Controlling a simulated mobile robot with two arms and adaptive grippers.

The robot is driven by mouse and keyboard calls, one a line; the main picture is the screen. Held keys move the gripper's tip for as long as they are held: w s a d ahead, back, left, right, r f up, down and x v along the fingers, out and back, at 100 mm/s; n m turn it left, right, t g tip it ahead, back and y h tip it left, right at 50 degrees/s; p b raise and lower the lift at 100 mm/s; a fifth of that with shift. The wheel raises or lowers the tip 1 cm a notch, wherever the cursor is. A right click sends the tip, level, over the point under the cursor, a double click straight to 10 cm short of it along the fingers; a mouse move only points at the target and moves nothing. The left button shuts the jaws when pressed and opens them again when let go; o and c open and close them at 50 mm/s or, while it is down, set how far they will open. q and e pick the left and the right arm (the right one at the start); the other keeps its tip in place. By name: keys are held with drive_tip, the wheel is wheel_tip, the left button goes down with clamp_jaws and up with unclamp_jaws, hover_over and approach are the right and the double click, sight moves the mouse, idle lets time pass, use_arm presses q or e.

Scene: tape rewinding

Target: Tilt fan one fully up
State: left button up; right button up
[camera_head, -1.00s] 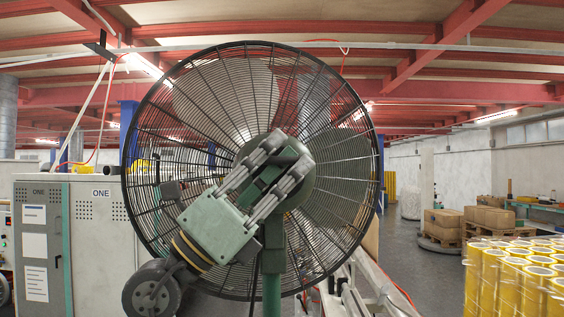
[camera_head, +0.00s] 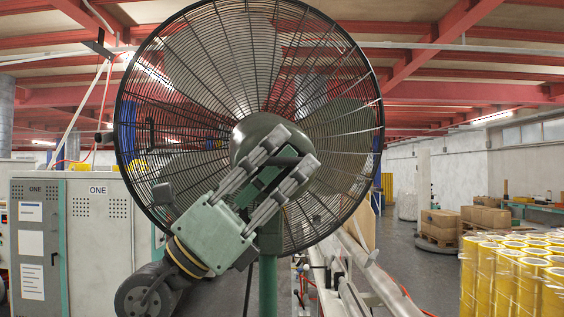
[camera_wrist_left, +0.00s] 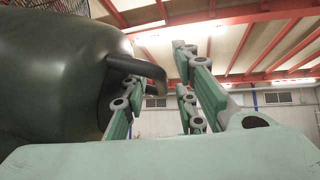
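The large round fan (camera_head: 345,120) stands in front of me with its rear side to me, on a green post (camera_head: 268,285). Its cage leans, and its top is cut off by the upper edge of the head view. My left gripper (camera_head: 290,155) is over the fan's dark green motor housing (camera_head: 247,135), fingers apart. In the left wrist view the housing (camera_wrist_left: 55,85) fills the left side, and a dark curved handle (camera_wrist_left: 140,66) reaches from it to the left finger of the gripper (camera_wrist_left: 160,75). Contact there is unclear. My right gripper is out of view.
Grey cabinets (camera_head: 75,240) marked ONE stand at the left. Yellow tape rolls (camera_head: 510,280) are stacked at the right front. Boxes on pallets (camera_head: 440,225) stand farther back. Metal machine rails (camera_head: 365,275) run beside the post. The floor at centre right is clear.

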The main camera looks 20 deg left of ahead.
use_arm(q)
drive_tip(key=v, duration=1.2)
drive_tip(key=shift+a, duration=0.1)
idle(0.4)
